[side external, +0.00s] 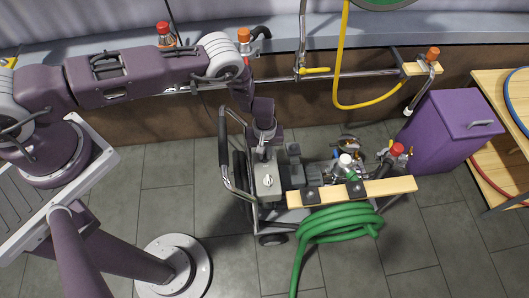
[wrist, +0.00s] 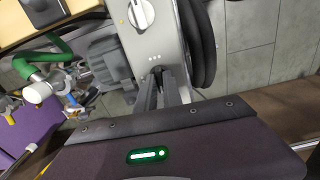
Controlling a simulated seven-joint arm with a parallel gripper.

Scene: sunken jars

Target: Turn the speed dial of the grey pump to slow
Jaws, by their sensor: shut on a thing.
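The grey pump (side external: 267,187) stands on a wheeled cart in the middle of the side view. Its grey panel (wrist: 155,38) also shows in the wrist view. A round white dial (wrist: 141,14) with a raised grip sits on that panel, and it shows in the side view (side external: 268,180) too. My gripper (side external: 263,152) points down at the panel's far end. In the wrist view its fingertips (wrist: 161,74) are close together on a small dark part beside three pale dots, apart from the white dial. The fingers mostly hide that part; I cannot tell whether it is the speed dial.
A wooden board (side external: 390,188) and a coiled green hose (side external: 340,222) lie at the cart's right side. The cart's black handle (side external: 223,135) rises left of my gripper. A purple bin (side external: 447,130) stands at right. A rail with a yellow hose (side external: 340,75) runs behind.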

